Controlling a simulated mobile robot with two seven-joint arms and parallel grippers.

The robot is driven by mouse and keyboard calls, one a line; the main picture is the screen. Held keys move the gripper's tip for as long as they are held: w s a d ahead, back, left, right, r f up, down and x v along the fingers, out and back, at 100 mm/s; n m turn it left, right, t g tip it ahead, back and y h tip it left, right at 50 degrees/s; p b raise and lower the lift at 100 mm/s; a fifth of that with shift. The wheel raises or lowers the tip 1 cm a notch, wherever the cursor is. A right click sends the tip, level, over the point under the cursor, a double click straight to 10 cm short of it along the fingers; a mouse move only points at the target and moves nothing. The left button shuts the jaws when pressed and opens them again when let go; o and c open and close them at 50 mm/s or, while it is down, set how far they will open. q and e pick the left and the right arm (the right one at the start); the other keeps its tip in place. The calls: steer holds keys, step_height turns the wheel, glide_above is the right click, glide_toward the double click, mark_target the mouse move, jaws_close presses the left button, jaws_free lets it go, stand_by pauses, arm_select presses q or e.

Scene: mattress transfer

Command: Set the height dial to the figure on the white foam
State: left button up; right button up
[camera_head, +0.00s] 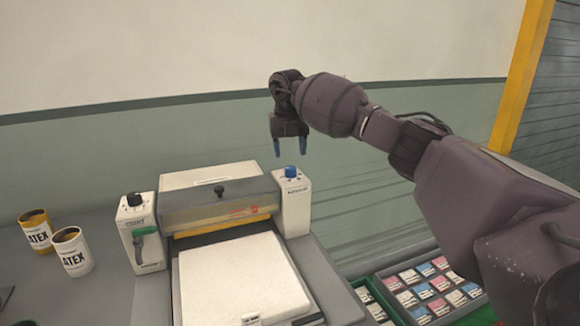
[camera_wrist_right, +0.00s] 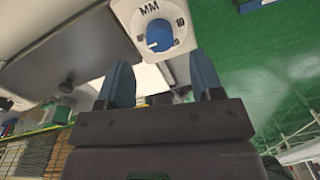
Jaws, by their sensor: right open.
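The height dial (camera_head: 291,172) is a blue knob on top of the white right-hand post of the machine. In the right wrist view the blue knob (camera_wrist_right: 159,35) sits on a white plate marked "MM", with "10" at its right and a smaller partly hidden figure below that. Its white pointer mark is at the lower left of the knob. The white foam (camera_head: 240,280) lies flat on the machine's bed; a small label at its front edge is too small to read. My right gripper (camera_head: 290,148) is open and empty, pointing down just above the dial, apart from it. My left gripper is not in view.
Two latex cans, one yellow (camera_head: 37,231) and one white (camera_head: 73,251), stand at the left. A tray (camera_head: 403,318) of coloured samples is at the lower right.

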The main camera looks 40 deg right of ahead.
mark_target(291, 168)
steer(key=shift+d+f, duration=0.1)
steer(key=shift+f, duration=2.45)
steer(key=c, duration=0.9)
